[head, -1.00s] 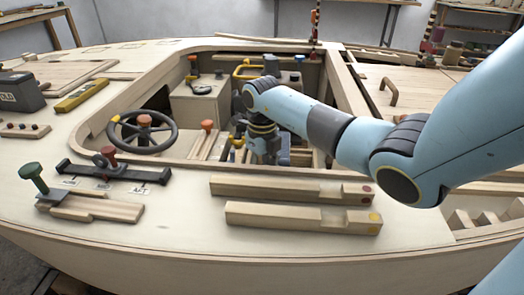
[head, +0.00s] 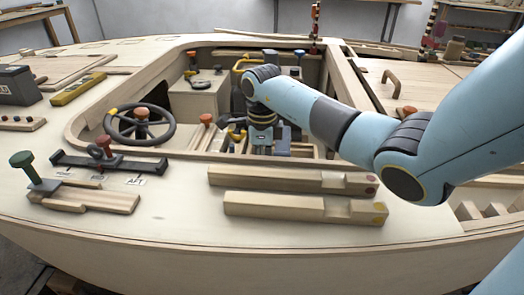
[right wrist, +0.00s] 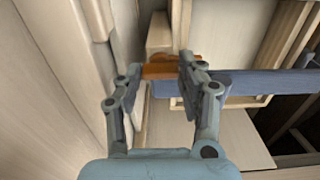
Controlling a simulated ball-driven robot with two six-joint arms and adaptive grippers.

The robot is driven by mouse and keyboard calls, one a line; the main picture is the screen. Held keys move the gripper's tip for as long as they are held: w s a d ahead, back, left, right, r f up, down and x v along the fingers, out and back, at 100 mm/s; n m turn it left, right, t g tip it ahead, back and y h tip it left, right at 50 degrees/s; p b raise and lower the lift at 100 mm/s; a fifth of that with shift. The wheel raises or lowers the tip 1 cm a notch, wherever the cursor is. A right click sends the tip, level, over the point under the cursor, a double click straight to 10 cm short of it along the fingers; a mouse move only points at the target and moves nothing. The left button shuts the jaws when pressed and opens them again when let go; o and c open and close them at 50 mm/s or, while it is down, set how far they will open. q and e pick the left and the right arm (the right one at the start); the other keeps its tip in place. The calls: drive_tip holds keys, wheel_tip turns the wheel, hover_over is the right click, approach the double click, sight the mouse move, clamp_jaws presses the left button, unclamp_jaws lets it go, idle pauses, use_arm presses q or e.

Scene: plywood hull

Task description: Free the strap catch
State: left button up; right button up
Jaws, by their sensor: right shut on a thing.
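In the right wrist view, an orange piece (right wrist: 160,71) sits between the fingertips of my right gripper (right wrist: 163,72). The fingers are shut on it. A blue-grey band or bar (right wrist: 262,83) runs from it to the right; it looks like the strap catch and its strap, but I cannot tell how they join. In the head view, my right gripper (head: 262,145) is down inside the cockpit well, and the wrist hides most of what it holds. My left gripper is in neither view.
A black steering wheel (head: 140,124) stands left of my right arm. Two notched wooden bars (head: 270,177) lie on the near deck. A green-knobbed lever (head: 22,160) and a black slotted bracket (head: 105,164) are at the left. Pale wooden walls flank the gripper closely.

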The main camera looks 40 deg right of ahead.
idle(0.4)
drive_tip(key=o, duration=1.2)
drive_tip(key=shift+c, duration=0.2)
wheel_tip(320, 180, up, 12)
